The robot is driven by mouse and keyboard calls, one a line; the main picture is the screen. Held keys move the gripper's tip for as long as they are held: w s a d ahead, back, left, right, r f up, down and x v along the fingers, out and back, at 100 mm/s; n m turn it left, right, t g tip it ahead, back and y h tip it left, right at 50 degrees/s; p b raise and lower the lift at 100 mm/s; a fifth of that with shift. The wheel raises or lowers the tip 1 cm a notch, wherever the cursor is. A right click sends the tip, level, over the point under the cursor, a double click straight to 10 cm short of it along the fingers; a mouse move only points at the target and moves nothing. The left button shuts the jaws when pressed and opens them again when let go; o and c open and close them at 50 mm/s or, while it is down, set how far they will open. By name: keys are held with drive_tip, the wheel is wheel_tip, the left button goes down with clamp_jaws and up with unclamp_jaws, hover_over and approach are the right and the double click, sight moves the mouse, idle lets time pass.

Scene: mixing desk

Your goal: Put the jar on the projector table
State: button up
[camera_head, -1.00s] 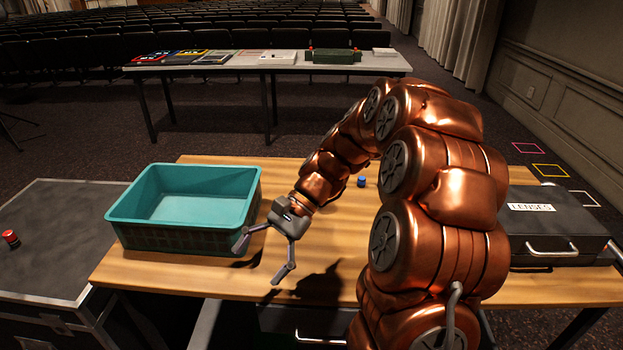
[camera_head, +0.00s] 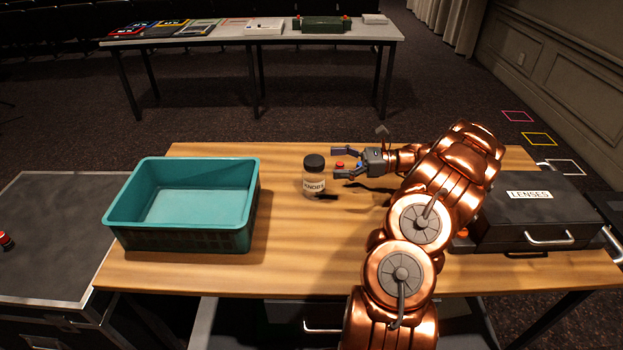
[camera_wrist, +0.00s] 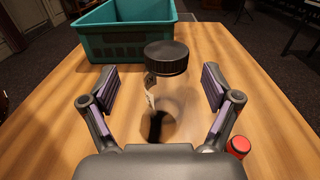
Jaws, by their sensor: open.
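The jar (camera_head: 314,178) is a small clear jar with a black lid and a label reading KNOBS. It stands upright on the wooden table (camera_head: 300,258), right of the teal crate. My gripper (camera_head: 342,163) is open and to the right of the jar, its fingers pointing left towards it. In the wrist view, the jar's black lid (camera_wrist: 166,57) shows ahead between the spread fingers, with no finger touching it. No projector is visible. A long grey table (camera_head: 200,44) stands at the back, and I cannot tell whether it is the projector table.
The teal crate (camera_head: 118,213) stands on the left of the wooden table. A black case marked LENSES (camera_head: 500,218) is at the right. A small red piece (camera_wrist: 238,147) lies near my right finger in the wrist view. A black flight case (camera_head: 50,240) stands at far left.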

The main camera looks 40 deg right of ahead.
sight(314, 164)
drive_tip(key=shift+d+f+m+t, duration=0.3)
drive_tip(key=shift+d+f, duration=0.45)
drive_tip(key=shift+f, duration=0.2)
drive_tip(key=x, duration=0.2)
drive_tip(key=p+x, duration=0.1)
drive_tip(key=x, duration=0.4)
drive_tip(key=shift+a+r, duration=0.3)
drive_tip(key=shift+c, duration=0.3)
clamp_jaws()
